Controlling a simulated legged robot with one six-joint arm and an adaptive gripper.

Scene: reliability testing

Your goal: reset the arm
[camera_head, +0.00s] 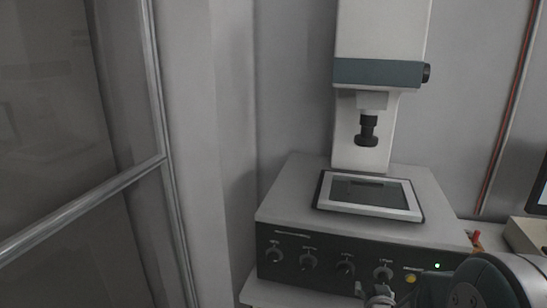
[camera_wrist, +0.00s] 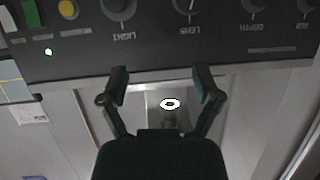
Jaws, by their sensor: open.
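My gripper (camera_wrist: 160,86) is open, its two dark fingers spread apart in the wrist view, and nothing is held between them. The wrist picture is upside down, and the fingertips show against the lower edge of the machine's dark control panel (camera_wrist: 225,50). In the head view my arm (camera_head: 485,285) comes in at the bottom right, in front of the machine (camera_head: 350,240). The gripper is only partly seen there, close to the panel's right-hand knob. I cannot tell whether it touches the panel.
The panel has several knobs (camera_head: 308,262), a yellow button (camera_wrist: 68,9) and a lit green light (camera_head: 437,266). The machine's column and dark lens (camera_head: 368,130) rise behind a framed plate (camera_head: 370,195). A small white ring (camera_wrist: 170,104) shows beyond the fingers. A glass door (camera_head: 75,150) stands left.

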